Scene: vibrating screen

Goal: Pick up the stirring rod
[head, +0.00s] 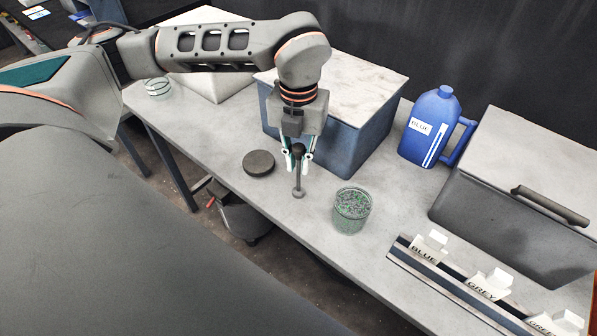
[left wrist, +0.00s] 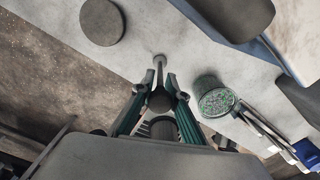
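The stirring rod (head: 298,178) has a dark round knob on top, a thin shaft and a small wider foot, and it looks upright on the table. It also shows in the left wrist view (left wrist: 160,72), end-on between the fingers. My left gripper (head: 299,160) points down over the rod, with one finger on each side of the knob and shaft. The fingertips (left wrist: 157,82) are parted, with a gap beside the shaft. Whether they touch the knob is hard to tell. My right gripper is not in view.
A beaker of green and grey granules (head: 352,209) stands right of the rod. A dark round disc (head: 258,163) lies to its left. A blue box (head: 345,140) is behind, with a blue jug (head: 430,128) and grey box (head: 510,215) farther right. A labelled rack (head: 440,280) lies front right.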

